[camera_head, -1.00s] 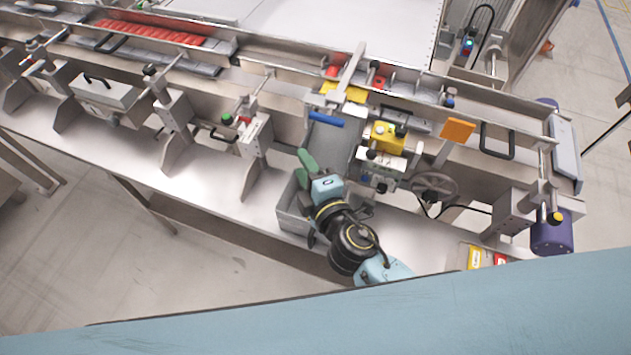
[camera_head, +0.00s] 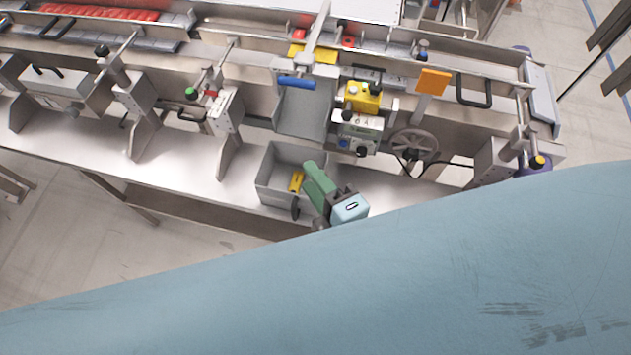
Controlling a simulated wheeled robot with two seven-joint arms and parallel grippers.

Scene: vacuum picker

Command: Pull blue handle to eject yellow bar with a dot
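The blue handle (camera_head: 297,82) is a short bar at the top of a grey sloping chute (camera_head: 302,112). A yellow bar (camera_head: 296,181) lies in the open grey bin (camera_head: 272,188) below the chute; no dot can be made out on it. Another yellow piece (camera_head: 312,54) sits on the machine just above the handle. My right gripper (camera_head: 312,170), with green fingers, is at the bin's right side, well below the handle and apart from it. Its fingers overlap in this view, so their opening is unclear. My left gripper is not in view.
Right of the chute stand a yellow box with a black knob (camera_head: 363,97), a control box (camera_head: 357,132), a handwheel (camera_head: 414,146) and an orange plate (camera_head: 433,81). Red bars (camera_head: 100,13) lie in the rail at upper left. The bench left of the bin is clear.

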